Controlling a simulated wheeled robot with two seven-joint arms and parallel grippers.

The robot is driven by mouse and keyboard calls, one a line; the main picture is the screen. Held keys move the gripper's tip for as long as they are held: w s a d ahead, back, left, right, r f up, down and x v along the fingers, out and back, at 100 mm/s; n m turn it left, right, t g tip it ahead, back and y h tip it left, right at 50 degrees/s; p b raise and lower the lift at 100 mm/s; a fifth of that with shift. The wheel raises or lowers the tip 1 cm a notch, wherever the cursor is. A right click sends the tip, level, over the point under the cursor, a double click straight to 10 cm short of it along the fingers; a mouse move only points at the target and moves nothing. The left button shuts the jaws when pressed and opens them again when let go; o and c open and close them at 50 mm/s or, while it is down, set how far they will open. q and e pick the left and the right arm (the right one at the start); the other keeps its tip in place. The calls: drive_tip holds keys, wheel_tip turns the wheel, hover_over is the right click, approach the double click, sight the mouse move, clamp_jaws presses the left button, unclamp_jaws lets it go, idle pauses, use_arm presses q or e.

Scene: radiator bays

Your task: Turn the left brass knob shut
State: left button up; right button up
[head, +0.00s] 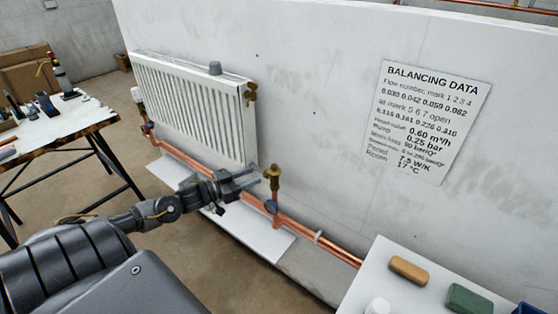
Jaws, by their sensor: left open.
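A brass knob (272,172) tops a brass valve on a short copper riser, right of the radiator's lower corner. My left gripper (256,178) reaches in from the left. Its two fingers point right towards the brass valve, are open and hold nothing. The fingertips look just short of the valve; whether they touch it is too small to tell. Another brass fitting (250,92) sits at the radiator's upper right corner. I cannot tell from this view which knob the task calls left. My right gripper is out of view.
A white radiator (195,105) hangs on the wall (320,60). A white surface (365,272) holds a tan block (408,270) and a green block (468,300). A cluttered workbench (45,128) stands left.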

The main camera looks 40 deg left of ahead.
sight(278, 169)
use_arm(q)
drive_tip(key=shift+h, duration=0.4)
drive_tip(key=x, duration=0.7)
drive_tip(key=r+p+x, duration=0.1)
drive_tip(key=x, duration=0.3)
drive_tip(key=shift+d, duration=0.25)
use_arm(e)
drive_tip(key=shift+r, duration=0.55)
use_arm(q)
drive_tip(key=shift+c, duration=0.2)
